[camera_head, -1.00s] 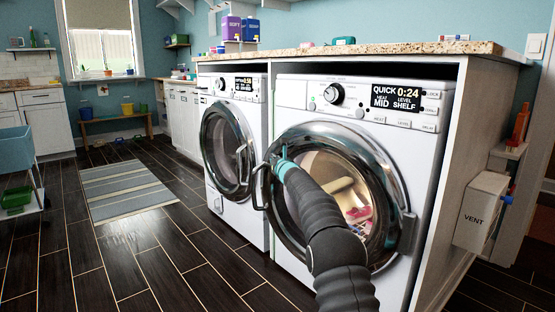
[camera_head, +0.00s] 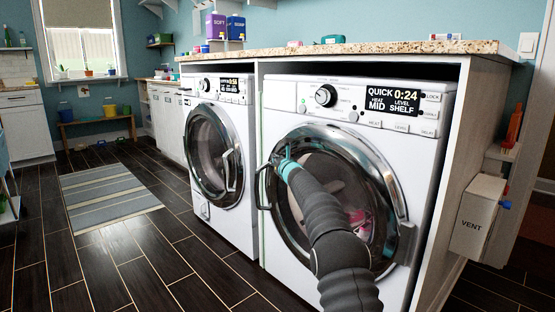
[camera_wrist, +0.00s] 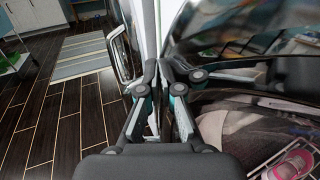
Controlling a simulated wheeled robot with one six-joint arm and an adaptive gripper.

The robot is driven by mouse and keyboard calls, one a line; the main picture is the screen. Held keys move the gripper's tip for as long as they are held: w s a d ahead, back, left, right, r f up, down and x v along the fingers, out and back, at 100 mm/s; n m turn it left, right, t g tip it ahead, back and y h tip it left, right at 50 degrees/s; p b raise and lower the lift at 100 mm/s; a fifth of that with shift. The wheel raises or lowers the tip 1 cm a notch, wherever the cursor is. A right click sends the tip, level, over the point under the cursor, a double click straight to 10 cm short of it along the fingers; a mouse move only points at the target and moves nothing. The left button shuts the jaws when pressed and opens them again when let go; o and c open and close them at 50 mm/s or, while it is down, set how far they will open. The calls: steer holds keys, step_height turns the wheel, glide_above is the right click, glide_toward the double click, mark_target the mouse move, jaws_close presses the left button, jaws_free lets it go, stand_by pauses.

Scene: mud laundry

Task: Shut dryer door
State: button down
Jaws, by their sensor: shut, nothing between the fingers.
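The dryer (camera_head: 275,97) is the right-hand white machine, with a display reading QUICK 0:24 and HEAT MID. Its round glass door has a chrome ring (camera_head: 372,160), a hinge at the right and a dark handle (camera_head: 262,187) at the left. The door lies close to the dryer front; I cannot tell whether it is latched. My gripper (camera_head: 275,160) is shut and empty at the door's left rim, just above the handle. In the wrist view my gripper (camera_wrist: 160,85) is beside the dark glass. Clothes show behind the glass. My arm hides part of the door.
A second front-loader (camera_head: 215,150) stands to the left, its round door closed. A granite counter (camera_head: 350,50) runs above both machines. A VENT box (camera_head: 479,215) is at the right. The dark floor is open to the left, with a striped rug (camera_head: 105,195).

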steer(key=shift+d+f, duration=0.1)
steer(key=shift+d, duration=0.3)
